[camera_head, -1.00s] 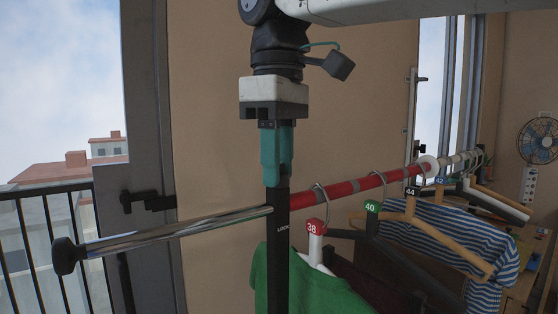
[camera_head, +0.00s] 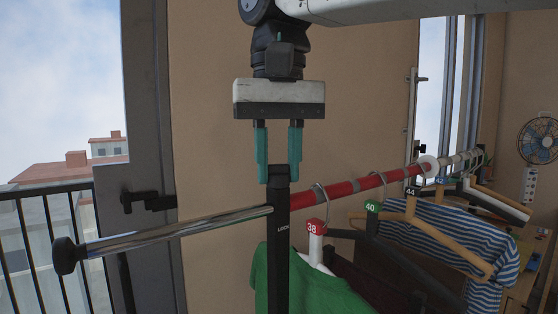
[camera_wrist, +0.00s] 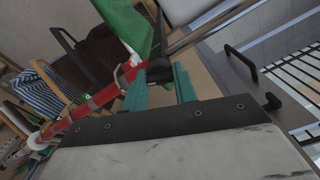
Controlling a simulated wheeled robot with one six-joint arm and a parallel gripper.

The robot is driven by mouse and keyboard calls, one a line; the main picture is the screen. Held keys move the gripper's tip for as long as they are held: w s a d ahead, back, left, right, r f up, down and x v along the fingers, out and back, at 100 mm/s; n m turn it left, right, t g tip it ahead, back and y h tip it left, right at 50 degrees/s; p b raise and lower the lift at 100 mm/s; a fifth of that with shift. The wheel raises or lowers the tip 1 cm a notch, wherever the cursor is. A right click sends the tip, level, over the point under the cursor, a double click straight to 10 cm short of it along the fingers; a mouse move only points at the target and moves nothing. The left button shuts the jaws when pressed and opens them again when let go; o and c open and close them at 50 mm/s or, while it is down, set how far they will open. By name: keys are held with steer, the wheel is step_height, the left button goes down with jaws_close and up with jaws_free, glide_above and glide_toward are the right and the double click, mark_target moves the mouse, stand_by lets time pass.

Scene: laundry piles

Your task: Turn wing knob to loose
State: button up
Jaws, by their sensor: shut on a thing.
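The wing knob (camera_head: 279,173) is the dark piece at the post's top. It also shows in the wrist view (camera_wrist: 158,71). My gripper (camera_head: 278,180) points straight down above the post, its two teal fingers on either side of the knob. In the wrist view my gripper (camera_wrist: 163,85) has the knob between its fingertips, shut on it. The fingers partly cover the knob, so its exact angle is hard to tell.
A chrome rod (camera_head: 175,233) with a black end cap runs left from the post. A red rail (camera_head: 345,189) runs right, with numbered hangers, a green shirt (camera_head: 315,285) and a striped shirt (camera_head: 455,235). A window handle (camera_head: 148,201) is at left.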

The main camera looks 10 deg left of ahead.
steer(key=shift+m, duration=0.8)
steer(key=shift+f, duration=0.1)
steer(key=o, duration=1)
steer(key=shift+r, duration=3.95)
